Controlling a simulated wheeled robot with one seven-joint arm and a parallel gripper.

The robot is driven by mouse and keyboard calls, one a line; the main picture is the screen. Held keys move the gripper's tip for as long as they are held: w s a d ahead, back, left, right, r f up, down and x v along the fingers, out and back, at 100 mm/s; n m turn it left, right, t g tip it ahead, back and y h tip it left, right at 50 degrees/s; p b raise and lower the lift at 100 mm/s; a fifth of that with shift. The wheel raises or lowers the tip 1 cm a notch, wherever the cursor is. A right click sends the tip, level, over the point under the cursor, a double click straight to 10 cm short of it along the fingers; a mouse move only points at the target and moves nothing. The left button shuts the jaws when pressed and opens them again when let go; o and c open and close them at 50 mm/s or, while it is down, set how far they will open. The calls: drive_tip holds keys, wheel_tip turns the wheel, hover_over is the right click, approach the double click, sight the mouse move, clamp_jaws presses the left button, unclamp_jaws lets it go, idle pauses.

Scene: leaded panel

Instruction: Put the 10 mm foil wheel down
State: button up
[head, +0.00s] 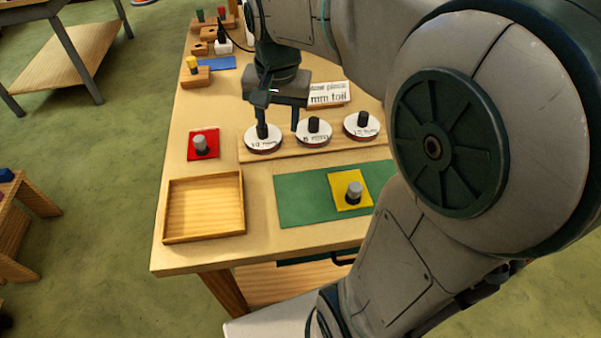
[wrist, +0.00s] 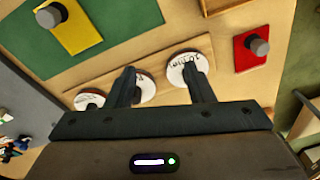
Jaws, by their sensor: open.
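Three white foil wheels with black knobs sit on a wooden strip (head: 318,149). The leftmost wheel (head: 263,146), whose label seems to read 10 mm, lies flat at the strip's left end; it shows at the right in the wrist view (wrist: 177,74). The middle wheel (head: 314,138) and right wheel (head: 361,130) lie beside it. A finger hides the leftmost knob there.
A printed card (head: 328,95) stands behind the strip. A red square (head: 195,156) with a grey-topped knob lies left, an empty wooden tray (head: 205,237) in front. A green mat (head: 303,201) bears a yellow square (head: 338,184). Wooden blocks (head: 198,78) and a blue pad (head: 216,63) lie behind.

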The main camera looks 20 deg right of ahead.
drive_tip(key=s+f+n+t, duration=0.1)
drive_tip(key=s+f+n, duration=0.4)
drive_tip(key=s, duration=0.7)
drive_tip(key=shift+d+f+n, duration=0.15)
drive_tip(key=shift+n, duration=0.15)
